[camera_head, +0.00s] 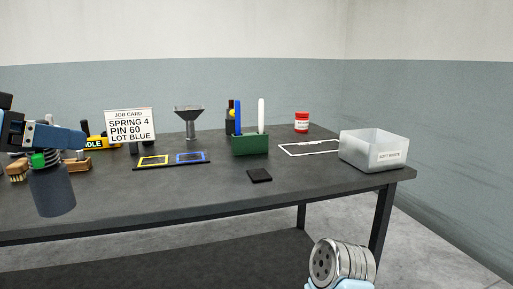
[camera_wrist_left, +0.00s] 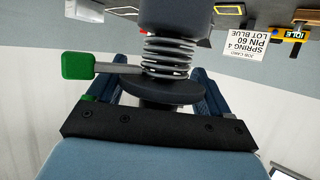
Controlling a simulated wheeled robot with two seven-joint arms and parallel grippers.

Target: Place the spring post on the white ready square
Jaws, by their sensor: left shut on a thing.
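The spring post (camera_wrist_left: 170,50) shows close up in the left wrist view, with a metal coil, a dark cylinder, a dark round flange and a green tab on a stem. My left gripper (camera_wrist_left: 150,80) is shut on it, with a blue finger on either side. In the head view my left gripper (camera_head: 50,140) is at the far left, holding the post by its upper part. The post's dark cylinder (camera_head: 53,192) hangs below, in front of the table. The white ready square (camera_head: 310,148) is an outline at the table's right, with its inside clear. My right gripper is out of view.
A green holder (camera_head: 250,145) with upright items and a black flat block (camera_head: 259,175) lie left of the square. A white bin (camera_head: 374,150) stands close at its right, and a red-and-white jar (camera_head: 302,122) behind. A framed board (camera_head: 172,168) and job card (camera_head: 130,125) are further left.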

